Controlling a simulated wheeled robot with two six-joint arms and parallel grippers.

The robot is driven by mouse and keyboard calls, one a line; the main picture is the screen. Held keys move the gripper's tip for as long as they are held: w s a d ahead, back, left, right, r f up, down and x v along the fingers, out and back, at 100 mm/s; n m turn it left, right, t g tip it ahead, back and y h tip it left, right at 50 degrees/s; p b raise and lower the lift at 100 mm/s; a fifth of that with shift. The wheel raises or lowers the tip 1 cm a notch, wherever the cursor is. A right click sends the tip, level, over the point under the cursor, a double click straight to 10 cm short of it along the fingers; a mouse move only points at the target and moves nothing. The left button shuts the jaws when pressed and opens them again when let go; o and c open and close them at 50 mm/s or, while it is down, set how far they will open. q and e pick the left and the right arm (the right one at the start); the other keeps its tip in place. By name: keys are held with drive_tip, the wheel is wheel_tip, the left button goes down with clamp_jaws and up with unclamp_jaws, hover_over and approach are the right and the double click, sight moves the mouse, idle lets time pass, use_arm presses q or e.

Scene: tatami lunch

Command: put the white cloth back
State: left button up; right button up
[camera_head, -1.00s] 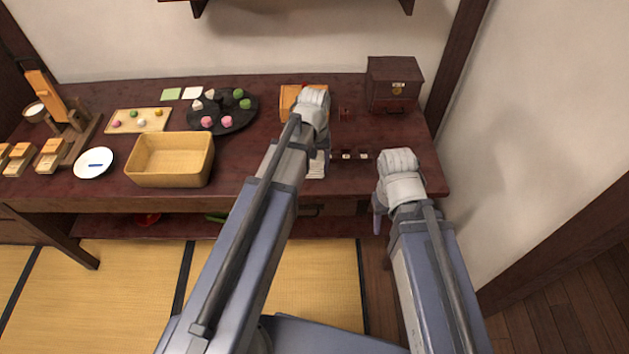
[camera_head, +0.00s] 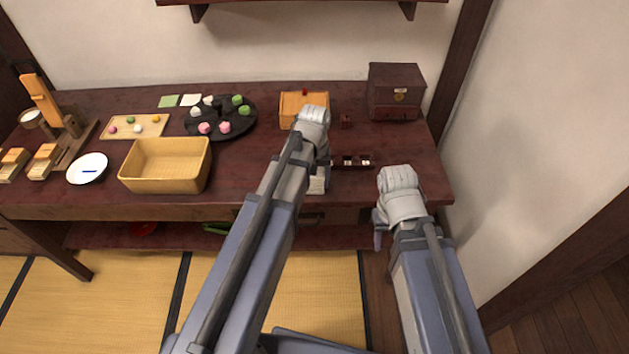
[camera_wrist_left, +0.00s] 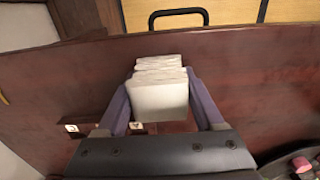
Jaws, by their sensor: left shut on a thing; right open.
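The white cloth (camera_wrist_left: 160,95) is a folded, layered stack between the two dark fingers of my left gripper (camera_wrist_left: 160,85) in the left wrist view. The gripper is shut on it. In the head view a pale edge of the cloth (camera_head: 319,183) shows beside my left wrist, near the table's front edge; most of it is hidden by the arm. How far it is off the table I cannot tell. My right gripper (camera_head: 379,232) is open at the table's front right edge, apart from the cloth.
On the dark red table stand a tan basket (camera_head: 165,185), a white plate (camera_head: 87,168), a black round tray (camera_head: 245,127) of sweets, an orange-topped box (camera_head: 294,101) and a dark chest (camera_head: 397,106). Small dark blocks (camera_head: 356,161) lie near my left gripper. A drawer handle (camera_wrist_left: 180,12) shows below the edge.

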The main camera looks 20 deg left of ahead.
use_arm(q)
drive_tip(key=o, duration=1.2)
drive_tip(key=shift+r, duration=0.1)
wheel_tip(320, 180, up, 12)
drive_tip(key=p, duration=1.2)
drive_tip(key=shift+p, duration=0.3)
drive_tip(key=s+d+m, duration=0.2)
drive_tip(key=s+d, duration=0.1)
drive_tip(key=s, duration=0.1)
drive_tip(key=s+d+m, duration=0.2)
drive_tip(key=s+d, duration=0.2)
drive_tip(key=s, duration=0.1)
drive_tip(key=s+d+m+y, duration=0.1)
drive_tip(key=s+d+m, duration=0.2)
drive_tip(key=s, duration=0.2)
drive_tip(key=shift+s+d+r, duration=0.1)
drive_tip(key=shift+s+d, duration=0.05)
drive_tip(key=shift+d, duration=0.1)
